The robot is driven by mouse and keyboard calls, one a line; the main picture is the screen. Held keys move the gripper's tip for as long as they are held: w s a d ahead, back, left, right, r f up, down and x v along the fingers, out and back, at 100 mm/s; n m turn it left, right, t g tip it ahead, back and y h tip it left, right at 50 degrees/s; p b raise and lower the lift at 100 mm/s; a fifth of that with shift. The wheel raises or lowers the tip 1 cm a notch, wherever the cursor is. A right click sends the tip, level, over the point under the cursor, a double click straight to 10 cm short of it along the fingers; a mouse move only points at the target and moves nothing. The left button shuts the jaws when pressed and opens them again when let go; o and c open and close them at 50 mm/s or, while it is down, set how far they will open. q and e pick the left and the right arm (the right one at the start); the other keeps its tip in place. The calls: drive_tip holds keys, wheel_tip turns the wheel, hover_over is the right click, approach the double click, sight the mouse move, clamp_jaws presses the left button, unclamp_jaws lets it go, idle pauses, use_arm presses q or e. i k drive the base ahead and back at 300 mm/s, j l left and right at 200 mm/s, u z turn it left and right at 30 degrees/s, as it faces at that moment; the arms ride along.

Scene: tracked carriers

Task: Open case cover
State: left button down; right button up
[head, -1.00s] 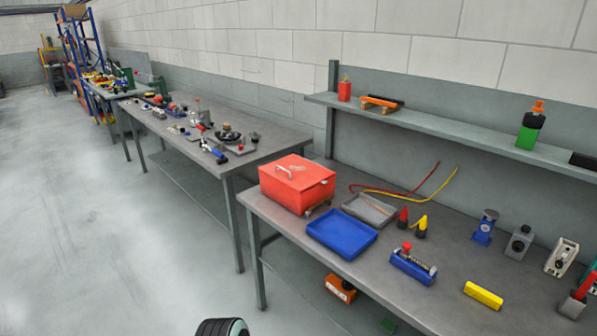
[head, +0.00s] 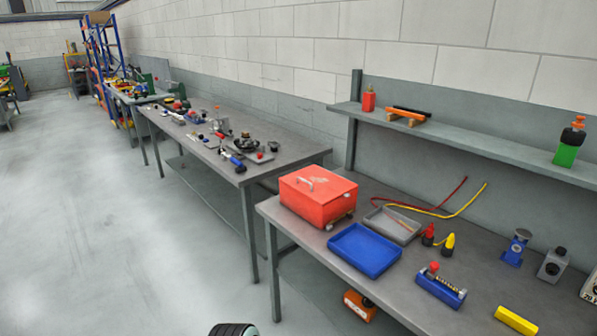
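A red case (head: 317,203) stands at the left end of the near workbench. Its flat red cover (head: 318,185) is shut, with a pale handle (head: 306,184) on top. A small metal latch shows low on its right side. A dark rounded part with a pale rim, likely mine, shows at the bottom edge of the head view. Neither gripper is in view.
On the near workbench (head: 396,292), a blue tray (head: 365,250) and a grey tray (head: 393,225) lie right of the case. Red and yellow cables (head: 440,211) lie behind them. A shelf (head: 470,145) runs above. A second workbench (head: 245,177) stands beyond, left. Open floor (head: 100,230) lies left.

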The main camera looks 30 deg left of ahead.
sight(322, 185)
drive_tip(key=i+j, duration=0.1)
drive_tip(key=j, duration=0.3)
drive_tip(key=i+j, duration=0.15)
drive_tip(key=j, duration=0.3)
drive_tip(key=i+j, duration=0.1)
drive_tip(key=j, duration=0.3)
drive_tip(key=i+j, duration=0.15)
drive_tip(key=j, duration=0.3)
drive_tip(key=i+j, duration=0.1)
drive_tip(key=j, duration=0.3)
